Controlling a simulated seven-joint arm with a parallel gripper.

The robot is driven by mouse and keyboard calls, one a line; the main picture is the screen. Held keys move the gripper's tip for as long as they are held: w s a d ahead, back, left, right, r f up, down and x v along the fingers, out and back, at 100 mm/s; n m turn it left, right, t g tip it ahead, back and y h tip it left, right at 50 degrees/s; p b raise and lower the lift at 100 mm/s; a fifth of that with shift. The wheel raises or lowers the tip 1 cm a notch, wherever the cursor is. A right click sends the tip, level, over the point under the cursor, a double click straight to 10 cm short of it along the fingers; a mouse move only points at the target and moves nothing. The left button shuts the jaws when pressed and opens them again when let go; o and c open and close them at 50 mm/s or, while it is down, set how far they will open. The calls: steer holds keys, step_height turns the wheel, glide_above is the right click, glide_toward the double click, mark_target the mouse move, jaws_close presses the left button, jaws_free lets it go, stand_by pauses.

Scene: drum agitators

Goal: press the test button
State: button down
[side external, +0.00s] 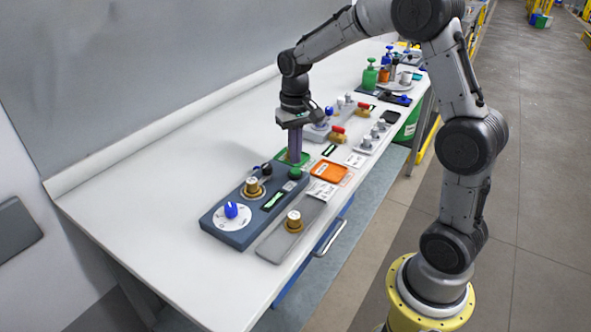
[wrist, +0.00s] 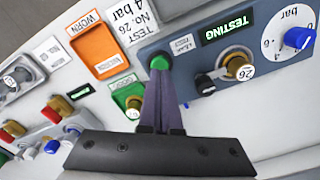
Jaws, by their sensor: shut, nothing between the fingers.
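The green test button (wrist: 159,62) sits at the end of a blue-grey test panel (wrist: 205,55). In the side view the button (side external: 295,173) is at the panel's far right corner. My gripper (wrist: 160,78) is shut and empty, with its fingers pointing down and the tips right at the button's edge in the wrist view. I cannot tell whether they touch it. The panel display (wrist: 228,30) reads "TESTING". A brass fitting marked 26 (wrist: 238,66) stands on the panel, with a black knob (wrist: 205,84) beside it. A blue dial knob (wrist: 298,38) is at the other end.
A card reading "TEST No. 26 4 bar" (wrist: 143,18) lies near the button. An orange tray (side external: 330,172) and a green tray (side external: 284,157) are close by. A grey plate with a brass fitting (side external: 294,221) lies in front of the panel. The bench is clear on the left.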

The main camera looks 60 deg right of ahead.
steer(key=shift+r, duration=2.1)
steer(key=shift+a+r, duration=0.15)
step_height(320, 180, up, 6)
steer(key=n+t, duration=0.1)
steer(key=t, duration=0.1)
glide_above(294, 171)
steer(key=s+a, duration=0.3)
steer(key=s+a+r+n+t, duration=0.1)
steer(key=s+a+r, duration=0.2)
steer(key=s+r, duration=0.15)
steer(key=s+a+f+n+t, duration=0.1)
steer(key=s+a+f+n, duration=0.1)
steer(key=s, duration=0.5)
steer(key=s+a+f+n+t, duration=0.1)
steer(key=s+a+f+n, duration=0.1)
steer(key=s+f, duration=0.2)
steer(key=s, duration=0.3)
steer(key=shift+s+t, duration=0.2)
steer(key=shift+t, duration=0.1)
